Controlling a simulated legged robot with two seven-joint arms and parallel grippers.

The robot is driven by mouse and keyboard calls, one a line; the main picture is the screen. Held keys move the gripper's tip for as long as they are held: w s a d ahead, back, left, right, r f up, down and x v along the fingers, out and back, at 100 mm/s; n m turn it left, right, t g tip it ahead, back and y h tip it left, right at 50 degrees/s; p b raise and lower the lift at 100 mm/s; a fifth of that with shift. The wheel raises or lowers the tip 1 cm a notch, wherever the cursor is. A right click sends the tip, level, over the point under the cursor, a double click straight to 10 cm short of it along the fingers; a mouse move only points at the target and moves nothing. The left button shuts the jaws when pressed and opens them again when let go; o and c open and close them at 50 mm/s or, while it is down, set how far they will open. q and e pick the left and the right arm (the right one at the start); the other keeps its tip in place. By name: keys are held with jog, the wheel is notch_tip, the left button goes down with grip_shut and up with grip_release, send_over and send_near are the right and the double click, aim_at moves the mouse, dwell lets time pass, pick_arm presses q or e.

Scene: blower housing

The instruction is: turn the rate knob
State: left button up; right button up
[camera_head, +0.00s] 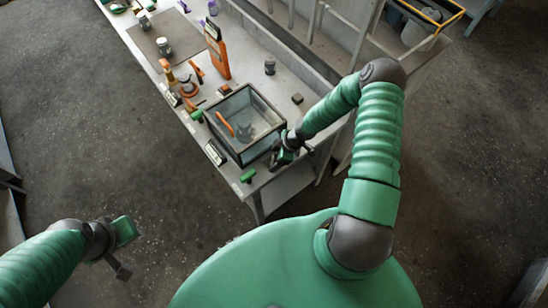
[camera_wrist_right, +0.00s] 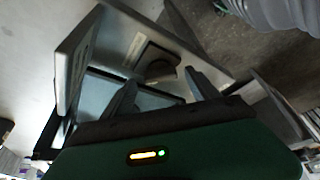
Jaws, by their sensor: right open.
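A glass-walled box with a dark frame (camera_head: 213,121) stands near the front end of the bench, with an orange-handled item inside. My right gripper (camera_head: 276,157) is at the box's right front corner. In the right wrist view my right gripper (camera_wrist_right: 161,80) is open, with its two dark fingers spread. A dark rounded piece, possibly the rate knob (camera_wrist_right: 160,68), shows on a plate just beyond and between the fingertips; I cannot tell whether they touch it. My left gripper (camera_head: 119,268) hangs over the floor, left of the bench; its jaw is unclear.
The bench (camera_head: 285,190) also carries a green-handled piece (camera_head: 248,175), a small label stand (camera_head: 214,153), an orange device (camera_head: 217,58), a dark cylinder (camera_head: 269,66) and a small brown block (camera_head: 297,98). A grey wall or rail runs along the bench's right side. The floor at left is open.

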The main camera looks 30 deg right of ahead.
jog(key=shift+a+f, duration=0.1)
jog(key=shift+f, duration=0.3)
